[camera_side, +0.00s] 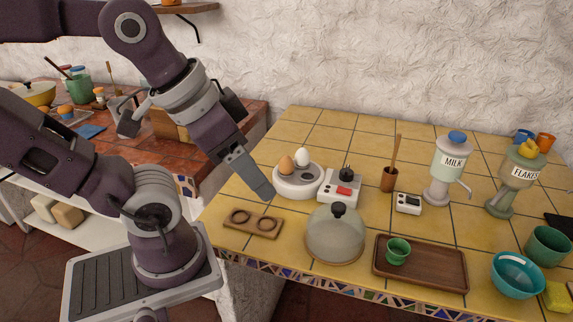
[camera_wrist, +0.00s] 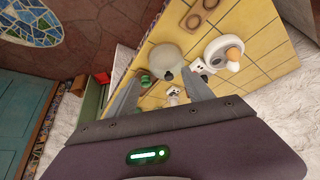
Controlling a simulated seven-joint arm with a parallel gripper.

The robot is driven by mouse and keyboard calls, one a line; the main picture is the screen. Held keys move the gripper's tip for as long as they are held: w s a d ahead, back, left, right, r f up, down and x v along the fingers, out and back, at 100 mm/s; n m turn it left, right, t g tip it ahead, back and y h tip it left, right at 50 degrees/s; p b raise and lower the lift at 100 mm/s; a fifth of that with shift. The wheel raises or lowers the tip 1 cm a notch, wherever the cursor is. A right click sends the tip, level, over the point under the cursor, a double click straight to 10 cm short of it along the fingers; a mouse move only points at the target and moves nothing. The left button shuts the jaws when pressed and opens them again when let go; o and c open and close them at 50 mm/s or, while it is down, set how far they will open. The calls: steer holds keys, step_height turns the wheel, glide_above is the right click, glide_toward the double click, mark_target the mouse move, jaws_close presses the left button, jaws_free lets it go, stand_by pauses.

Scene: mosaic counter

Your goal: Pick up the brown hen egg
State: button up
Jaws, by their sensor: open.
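The brown hen egg (camera_side: 286,165) stands in a round white holder (camera_side: 297,190) on the yellow tiled counter, with a white egg (camera_side: 302,157) beside it. In the wrist view the brown egg (camera_wrist: 232,54) shows to the right of my fingers. My gripper (camera_side: 266,194) points down at the left of the holder, apart from the egg. In the wrist view its two fingers (camera_wrist: 161,78) are spread with nothing between them.
A wooden two-hole egg rest (camera_side: 253,234) lies empty in front of the holder. A domed cover (camera_side: 334,246) and a switch box (camera_side: 341,200) stand to the right. A brown tray (camera_side: 440,276) holds a green cup (camera_side: 397,252). Dispensers stand farther right.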

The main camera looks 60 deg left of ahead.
steer(key=n+g, duration=0.6)
steer(key=n, duration=0.7)
glide_above(286, 156)
steer(key=d, duration=0.1)
steer(key=f, duration=1)
steer(key=shift+s+d+f, duration=0.1)
steer(key=shift+s+f, duration=0.05)
steer(key=shift+s, duration=0.05)
steer(key=shift+n, duration=0.3)
steer(key=f, duration=0.5)
steer(key=a+f, duration=0.1)
steer(key=f, duration=0.1)
steer(key=shift+w+a+f, duration=0.1)
steer(key=shift+w+f, duration=0.15)
steer(key=shift+f, duration=0.05)
steer(key=c, duration=1)
